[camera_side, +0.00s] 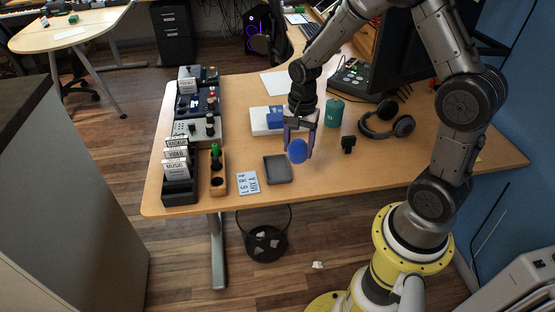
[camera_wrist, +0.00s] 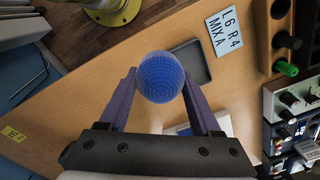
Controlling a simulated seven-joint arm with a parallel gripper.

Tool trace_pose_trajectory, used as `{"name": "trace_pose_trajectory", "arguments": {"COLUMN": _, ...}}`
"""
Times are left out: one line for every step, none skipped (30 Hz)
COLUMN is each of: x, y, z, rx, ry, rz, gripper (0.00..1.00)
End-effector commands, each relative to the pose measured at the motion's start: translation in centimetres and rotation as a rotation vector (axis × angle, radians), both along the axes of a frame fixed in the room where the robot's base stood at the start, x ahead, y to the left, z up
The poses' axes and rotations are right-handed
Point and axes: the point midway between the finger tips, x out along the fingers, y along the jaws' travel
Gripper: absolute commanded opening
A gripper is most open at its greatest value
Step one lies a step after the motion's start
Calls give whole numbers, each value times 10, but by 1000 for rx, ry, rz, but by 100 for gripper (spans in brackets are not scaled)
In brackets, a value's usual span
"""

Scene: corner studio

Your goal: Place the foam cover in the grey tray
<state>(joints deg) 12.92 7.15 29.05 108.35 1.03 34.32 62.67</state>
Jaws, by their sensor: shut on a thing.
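The foam cover (camera_side: 297,151) is a round blue ball-like piece. My gripper (camera_side: 299,146) is shut on it and holds it above the desk, to the right of the grey tray. The foam cover also shows in the wrist view (camera_wrist: 160,77), between the tips of my two purple fingers. The grey tray (camera_side: 277,181) is a small, shallow rectangle lying flat near the desk's front edge. Its visible inside looks empty. In the wrist view the tray (camera_wrist: 207,76) is partly hidden behind the foam cover.
A wooden holder (camera_side: 211,187) stands farther left. Headphones (camera_side: 386,121), a teal cylinder (camera_side: 334,112) and a small black object (camera_side: 348,144) stand right of my gripper. A white-and-blue box (camera_side: 262,128) is behind.

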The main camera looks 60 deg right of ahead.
Motion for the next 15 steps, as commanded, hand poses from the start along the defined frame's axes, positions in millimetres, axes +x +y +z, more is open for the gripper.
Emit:
{"name": "trace_pose_trajectory", "arguments": {"x": 11, "y": -2, "z": -6, "rx": 1, "ry": 2, "rz": 0, "gripper": 14}}
{"name": "trace_pose_trajectory", "arguments": {"x": 17, "y": -4, "z": -9, "rx": 1, "ry": 2, "rz": -1, "gripper": 14}}
{"name": "trace_pose_trajectory", "arguments": {"x": 25, "y": -6, "z": -13, "rx": 1, "ry": 2, "rz": -1, "gripper": 14}}
{"name": "trace_pose_trajectory", "arguments": {"x": 31, "y": -7, "z": -16, "rx": 1, "ry": 2, "rz": -1, "gripper": 14}}
{"name": "trace_pose_trajectory", "arguments": {"x": 38, "y": -9, "z": -18, "rx": 1, "ry": 1, "rz": -1, "gripper": 14}}
{"name": "trace_pose_trajectory", "arguments": {"x": 42, "y": -10, "z": -27, "rx": 1, "ry": 4, "rz": -1, "gripper": 14}}
{"name": "trace_pose_trajectory", "arguments": {"x": 47, "y": -11, "z": -33, "rx": 1, "ry": 4, "rz": -1, "gripper": 14}}
{"name": "trace_pose_trajectory", "arguments": {"x": 51, "y": -11, "z": -39, "rx": 1, "ry": 4, "rz": -1, "gripper": 14}}
{"name": "trace_pose_trajectory", "arguments": {"x": 56, "y": -13, "z": -45, "rx": 1, "ry": 3, "rz": -1, "gripper": 14}}
{"name": "trace_pose_trajectory", "arguments": {"x": 60, "y": -14, "z": -49, "rx": 1, "ry": 3, "rz": -1, "gripper": 14}}
{"name": "trace_pose_trajectory", "arguments": {"x": 64, "y": -14, "z": -53, "rx": 1, "ry": 2, "rz": -1, "gripper": 14}}
{"name": "trace_pose_trajectory", "arguments": {"x": 67, "y": -15, "z": -58, "rx": 1, "ry": 1, "rz": -1, "gripper": 14}}
{"name": "trace_pose_trajectory", "arguments": {"x": 70, "y": -16, "z": -61, "rx": 0, "ry": 0, "rz": -1, "gripper": 14}}
{"name": "trace_pose_trajectory", "arguments": {"x": 72, "y": -16, "z": -63, "rx": 0, "ry": 0, "rz": -1, "gripper": 14}}
{"name": "trace_pose_trajectory", "arguments": {"x": 74, "y": -17, "z": -65, "rx": 0, "ry": 0, "rz": -1, "gripper": 14}}
